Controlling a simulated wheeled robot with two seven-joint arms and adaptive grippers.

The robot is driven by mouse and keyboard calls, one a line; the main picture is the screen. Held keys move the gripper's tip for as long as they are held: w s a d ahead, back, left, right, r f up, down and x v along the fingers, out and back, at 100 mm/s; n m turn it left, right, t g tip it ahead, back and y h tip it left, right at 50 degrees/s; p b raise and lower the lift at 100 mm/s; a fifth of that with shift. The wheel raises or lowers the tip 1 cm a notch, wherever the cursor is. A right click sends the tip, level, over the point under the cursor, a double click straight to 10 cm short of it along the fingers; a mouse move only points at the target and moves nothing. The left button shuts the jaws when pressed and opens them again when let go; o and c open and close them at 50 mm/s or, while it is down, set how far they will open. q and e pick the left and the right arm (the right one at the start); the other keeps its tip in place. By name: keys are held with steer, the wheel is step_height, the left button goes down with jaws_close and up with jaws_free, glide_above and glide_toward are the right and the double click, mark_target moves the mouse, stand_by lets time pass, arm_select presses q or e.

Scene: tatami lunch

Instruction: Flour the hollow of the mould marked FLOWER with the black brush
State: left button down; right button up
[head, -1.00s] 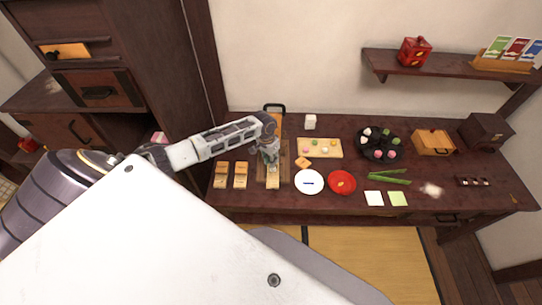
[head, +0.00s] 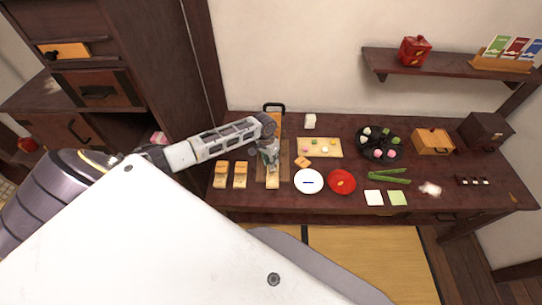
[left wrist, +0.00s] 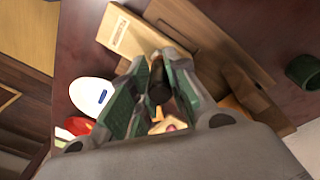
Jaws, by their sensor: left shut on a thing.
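My left gripper (head: 270,160) is over the wooden board (head: 286,170) on the table, just behind a pale wooden mould (head: 272,182). In the left wrist view its green-padded fingers (left wrist: 158,98) are shut on a dark, rounded piece, the black brush (left wrist: 158,82). The brush's bristles are hidden. A pale mould (left wrist: 128,32) lies on the board just beyond the fingers, with a small label too small to read. Two more moulds (head: 220,176) (head: 240,176) stand side by side to the left. My right gripper is out of view.
A white plate with a blue mark (head: 309,187) and a red plate (head: 341,190) lie right of the board. A sweets board (head: 335,155), a round black tray (head: 366,152), green tongs (head: 388,176) and a wooden box (head: 432,143) stand farther right.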

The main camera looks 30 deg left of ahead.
arm_select(q)
steer(key=shift+w+a, duration=0.1)
steer(key=shift+w, duration=0.1)
stand_by(0.3)
steer(key=shift+r, duration=0.15)
steer(key=shift+r, duration=3.85)
